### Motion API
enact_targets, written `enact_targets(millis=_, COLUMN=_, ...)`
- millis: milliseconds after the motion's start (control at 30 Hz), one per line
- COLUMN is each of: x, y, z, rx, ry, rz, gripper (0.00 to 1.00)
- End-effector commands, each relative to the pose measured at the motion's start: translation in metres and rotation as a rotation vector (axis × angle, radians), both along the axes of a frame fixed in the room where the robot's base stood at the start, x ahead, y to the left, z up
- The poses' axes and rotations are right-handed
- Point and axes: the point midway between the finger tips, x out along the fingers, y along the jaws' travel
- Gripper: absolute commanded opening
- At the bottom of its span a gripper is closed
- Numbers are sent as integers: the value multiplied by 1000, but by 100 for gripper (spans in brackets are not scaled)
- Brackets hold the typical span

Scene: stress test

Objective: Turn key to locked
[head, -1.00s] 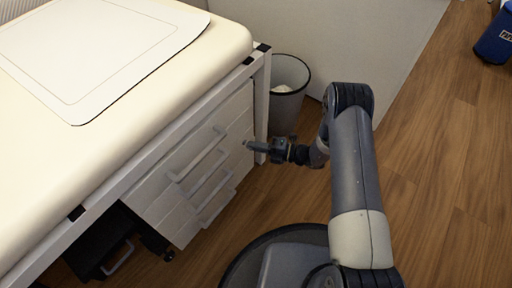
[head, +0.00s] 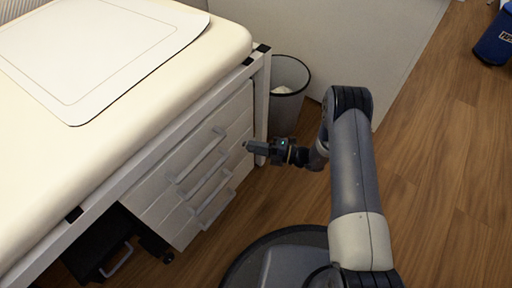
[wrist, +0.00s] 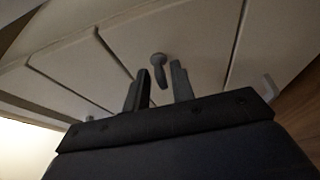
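A small grey key (wrist: 158,61) sticks out of the front of the white drawer cabinet (wrist: 137,38). In the wrist view it has a rounded end and a short part hanging slightly aslant. My gripper (wrist: 161,72) is open, with one finger on each side of the key and a gap to it; the key looks just past the fingertips. In the head view my gripper (head: 248,146) points left at the upper right of the cabinet front (head: 230,116). The key and its lock cannot be made out there.
White bar handles (head: 202,158) stick out from the drawers left of my gripper. A table leg (head: 262,105) stands close by it, with a waste bin (head: 288,105) behind.

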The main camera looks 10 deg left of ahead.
Motion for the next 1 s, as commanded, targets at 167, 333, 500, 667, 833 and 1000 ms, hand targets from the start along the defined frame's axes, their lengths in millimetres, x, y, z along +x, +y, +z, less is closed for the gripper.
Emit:
enact_targets(millis=167, x=-1, y=0, z=0, rx=0, ry=0, rz=1, gripper=30)
enact_targets(millis=333, x=-1, y=-2, z=0, rx=0, ry=0, rz=1, gripper=30)
enact_targets(millis=500, x=0, y=-21, z=2, rx=-1, ry=2, rz=-3, gripper=30)
enact_targets(millis=667, x=0, y=-53, z=3, rx=0, ry=2, rz=-4, gripper=30)
enact_targets(millis=833, x=0, y=-84, z=2, rx=0, ry=1, rz=-3, gripper=30)
enact_targets(millis=1000, x=0, y=-102, z=0, rx=0, ry=1, rz=-1, gripper=30)
